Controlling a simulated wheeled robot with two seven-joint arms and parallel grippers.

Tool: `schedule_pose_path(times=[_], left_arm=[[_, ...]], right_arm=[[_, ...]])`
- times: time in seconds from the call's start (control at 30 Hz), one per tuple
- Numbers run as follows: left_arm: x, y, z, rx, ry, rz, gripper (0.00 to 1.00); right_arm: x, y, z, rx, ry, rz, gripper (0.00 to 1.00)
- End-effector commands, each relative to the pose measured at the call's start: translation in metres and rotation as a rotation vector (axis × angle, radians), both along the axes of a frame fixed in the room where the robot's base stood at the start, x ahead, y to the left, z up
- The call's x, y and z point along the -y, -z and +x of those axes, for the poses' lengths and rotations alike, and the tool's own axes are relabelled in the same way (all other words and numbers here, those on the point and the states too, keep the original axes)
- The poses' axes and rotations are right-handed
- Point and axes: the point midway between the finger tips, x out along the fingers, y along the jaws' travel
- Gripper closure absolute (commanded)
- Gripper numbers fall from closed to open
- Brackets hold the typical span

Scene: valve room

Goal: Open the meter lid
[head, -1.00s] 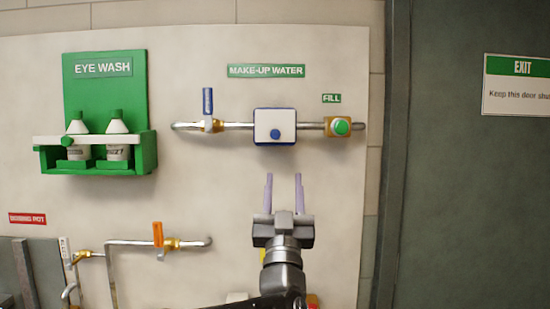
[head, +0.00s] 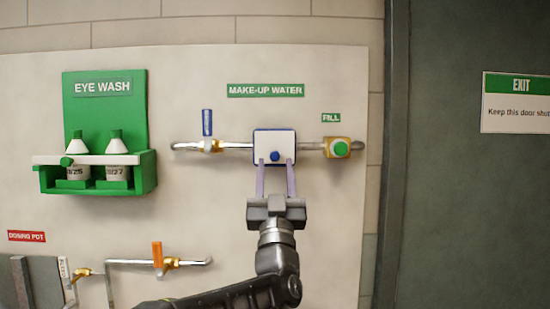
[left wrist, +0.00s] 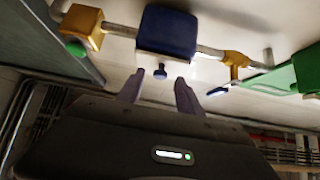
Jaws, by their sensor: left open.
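The meter is a blue box with a white lid (head: 274,142) on the pipe under the MAKE-UP WATER sign. A round blue knob (head: 275,156) sits on the lid's lower middle. My left gripper (head: 275,164) is open, its two pale fingers pointing up with tips at the lid's lower part, one on each side of the knob in the head view. In the left wrist view the blue meter body (left wrist: 168,32) and the knob (left wrist: 160,72) show ahead of the open fingers (left wrist: 158,88). Nothing is between the fingers there; the knob appears just beyond the tips. My right gripper is not in view.
A blue-handled valve (head: 207,124) is left of the meter and a green FILL button (head: 340,148) is right of it. A green eye wash station (head: 104,172) hangs farther left. An orange-handled valve (head: 157,254) is lower left. The wall right of my arm is bare.

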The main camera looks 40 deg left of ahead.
Motion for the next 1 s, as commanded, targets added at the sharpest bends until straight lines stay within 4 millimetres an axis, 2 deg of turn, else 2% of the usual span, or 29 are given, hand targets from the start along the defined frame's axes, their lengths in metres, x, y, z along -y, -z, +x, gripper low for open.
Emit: schedule_pose_path(times=[0.1,0.43,0.9,1.0], left_arm=[[-0.0059,-0.0096,0.0065,0.000,-0.002,-0.001,0.58],[-0.0073,-0.0103,0.0089,0.000,-0.001,-0.001,0.58],[-0.0071,-0.0103,0.0087,0.000,-0.001,-0.001,0.96],[-0.0071,-0.0103,0.0087,0.000,-0.001,-0.001,1.00]], right_arm=[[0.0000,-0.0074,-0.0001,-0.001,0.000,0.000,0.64],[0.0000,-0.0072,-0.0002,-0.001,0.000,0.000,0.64],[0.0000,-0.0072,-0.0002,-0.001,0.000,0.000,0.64],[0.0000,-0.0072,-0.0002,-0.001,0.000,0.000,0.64]])
